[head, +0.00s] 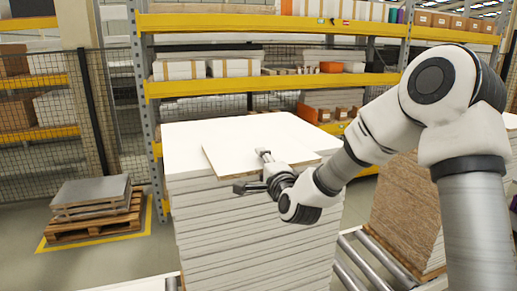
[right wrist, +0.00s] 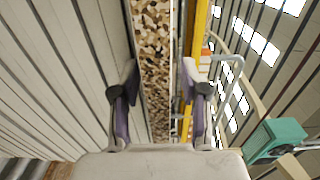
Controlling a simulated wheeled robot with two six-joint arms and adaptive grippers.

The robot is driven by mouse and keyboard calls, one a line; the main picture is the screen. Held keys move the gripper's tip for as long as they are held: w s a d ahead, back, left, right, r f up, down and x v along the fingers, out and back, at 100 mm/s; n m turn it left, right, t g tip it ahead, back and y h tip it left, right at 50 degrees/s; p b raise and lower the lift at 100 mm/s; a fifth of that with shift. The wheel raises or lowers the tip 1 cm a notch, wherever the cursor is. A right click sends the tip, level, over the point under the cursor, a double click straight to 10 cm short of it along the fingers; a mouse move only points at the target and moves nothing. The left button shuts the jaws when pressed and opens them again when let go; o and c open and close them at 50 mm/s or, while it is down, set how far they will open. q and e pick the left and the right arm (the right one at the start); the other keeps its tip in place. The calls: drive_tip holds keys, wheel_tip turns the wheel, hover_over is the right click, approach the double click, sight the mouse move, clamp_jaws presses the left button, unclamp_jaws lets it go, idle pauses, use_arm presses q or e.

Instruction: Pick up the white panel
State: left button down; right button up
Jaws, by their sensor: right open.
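The white panel (head: 245,150) lies flat on top of a tall stack of white panels (head: 240,240), turned a little against those below. Its front part reaches toward the stack's front edge. My right gripper (head: 254,172) is at the panel's front edge, with its fingers apart. In the right wrist view, the two fingers (right wrist: 160,95) stand open on either side of a speckled brown chipboard edge (right wrist: 154,50). Whether a finger touches the panel cannot be told. My left gripper is in neither view.
A roller conveyor (head: 362,262) runs beside the stack at the lower right, with a brown board stack (head: 405,215) beyond. Yellow-beamed shelves (head: 220,86) stand behind. A pallet with grey sheets (head: 92,197) sits on the floor at left.

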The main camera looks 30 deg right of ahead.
drive_tip(key=shift+a, duration=0.1)
drive_tip(key=shift+c, duration=0.7)
clamp_jaws()
